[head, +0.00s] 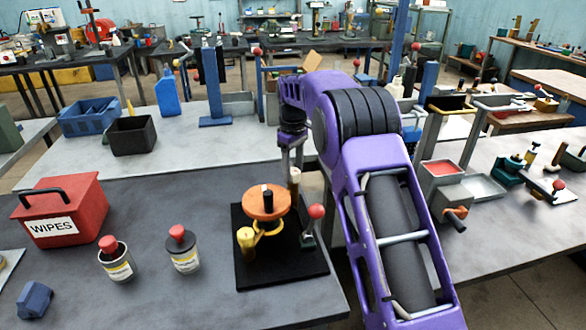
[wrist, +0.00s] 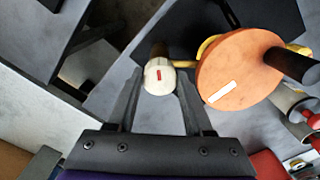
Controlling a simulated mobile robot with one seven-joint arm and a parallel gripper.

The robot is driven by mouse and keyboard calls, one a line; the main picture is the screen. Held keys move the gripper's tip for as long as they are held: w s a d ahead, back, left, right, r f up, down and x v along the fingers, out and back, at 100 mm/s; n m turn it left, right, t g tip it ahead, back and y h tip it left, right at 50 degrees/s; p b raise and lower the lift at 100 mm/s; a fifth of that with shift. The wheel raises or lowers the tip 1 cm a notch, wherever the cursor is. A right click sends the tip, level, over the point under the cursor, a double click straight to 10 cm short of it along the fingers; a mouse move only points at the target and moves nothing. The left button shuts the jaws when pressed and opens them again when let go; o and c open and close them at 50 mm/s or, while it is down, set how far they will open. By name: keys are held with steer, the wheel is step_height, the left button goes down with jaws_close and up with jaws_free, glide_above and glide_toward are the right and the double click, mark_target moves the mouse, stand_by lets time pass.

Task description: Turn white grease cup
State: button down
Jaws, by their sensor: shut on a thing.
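The white grease cup (wrist: 159,77) is a cream round cap with a short red mark on top. In the wrist view it sits between the two fingers of my gripper (wrist: 158,85), which is shut on it. In the head view the cup (head: 294,177) shows as a small pale cylinder behind the orange disc, with my gripper (head: 292,160) pointing down on it. The orange disc (head: 258,205) has a dark upright knob and a white mark. It stands with a yellow part on a black base plate (head: 285,281). The cup's lower part is largely hidden.
A red-knobbed lever (head: 316,212) stands right of the disc. Two cans with red knobs (head: 116,262) (head: 183,252) and a red WIPES box (head: 62,212) are to the left. The table edge lies close right of the base plate. The grey table front is mostly clear.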

mark_target(293, 169)
steer(key=shift+m, duration=0.9)
steer(key=shift+c, duration=1.5)
jaws_free()
step_height(293, 169, up, 17)
steer(key=shift+r, duration=0.15)
steer(key=shift+s, duration=0.1)
